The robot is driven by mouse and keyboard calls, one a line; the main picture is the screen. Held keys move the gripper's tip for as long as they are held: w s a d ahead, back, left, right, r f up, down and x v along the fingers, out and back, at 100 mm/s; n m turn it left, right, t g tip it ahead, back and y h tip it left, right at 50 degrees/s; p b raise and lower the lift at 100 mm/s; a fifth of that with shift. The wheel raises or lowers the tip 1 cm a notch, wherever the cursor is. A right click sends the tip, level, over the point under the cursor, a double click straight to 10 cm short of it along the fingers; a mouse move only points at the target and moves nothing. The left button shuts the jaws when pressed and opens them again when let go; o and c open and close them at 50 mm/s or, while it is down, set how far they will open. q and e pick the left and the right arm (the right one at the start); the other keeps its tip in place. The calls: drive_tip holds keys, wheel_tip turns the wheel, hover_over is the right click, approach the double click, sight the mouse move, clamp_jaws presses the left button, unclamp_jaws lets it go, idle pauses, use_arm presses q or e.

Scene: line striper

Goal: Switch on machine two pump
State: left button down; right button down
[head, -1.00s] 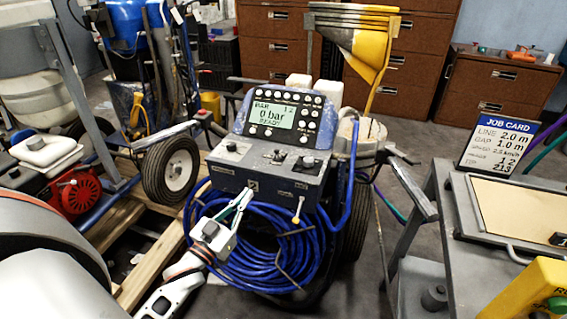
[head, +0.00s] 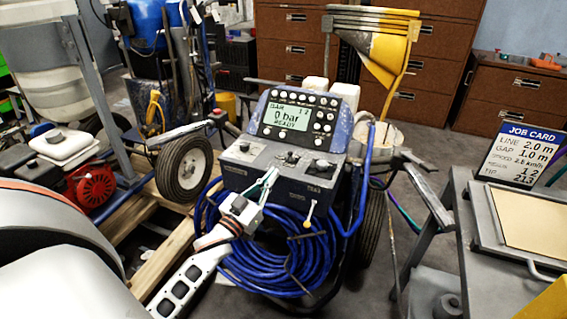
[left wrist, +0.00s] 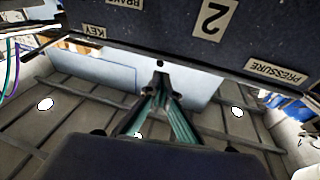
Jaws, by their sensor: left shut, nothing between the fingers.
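The line striper's control box (head: 290,190) stands in the middle of the head view, with knobs and switches on its sloped top. Above it a display (head: 287,115) reads 0 bar. My left gripper (head: 272,173) is at the front upper edge of the box, left of its middle. Its thin greenish fingers are shut and empty. In the left wrist view the fingertips (left wrist: 161,80) lie just below the dark panel face, apart from or touching it I cannot tell. That face carries a label 2 (left wrist: 214,17) and a PRESSURE label (left wrist: 276,71), both upside down. My right gripper is not in view.
A coiled blue hose (head: 275,255) hangs below the box. A job card (head: 522,155) stands on the grey bench at right. Another machine's wheel (head: 184,169) is at left.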

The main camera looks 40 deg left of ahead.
sight(289, 153)
use_arm(q)
drive_tip(key=x, duration=0.5)
drive_tip(key=shift+w, duration=0.25)
drive_tip(key=shift+w+r, duration=0.1)
drive_tip(key=shift+w, duration=0.35)
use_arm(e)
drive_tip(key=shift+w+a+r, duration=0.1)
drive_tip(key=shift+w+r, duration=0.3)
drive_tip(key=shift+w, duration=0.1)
use_arm(q)
drive_tip(key=shift+r, duration=0.15)
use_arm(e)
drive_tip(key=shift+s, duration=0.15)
use_arm(q)
drive_tip(key=shift+r, duration=0.15)
drive_tip(key=shift+w, duration=0.1)
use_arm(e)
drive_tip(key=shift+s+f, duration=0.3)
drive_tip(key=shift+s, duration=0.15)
use_arm(q)
drive_tip(key=shift+r+p, duration=0.15)
drive_tip(key=shift+p, duration=0.25)
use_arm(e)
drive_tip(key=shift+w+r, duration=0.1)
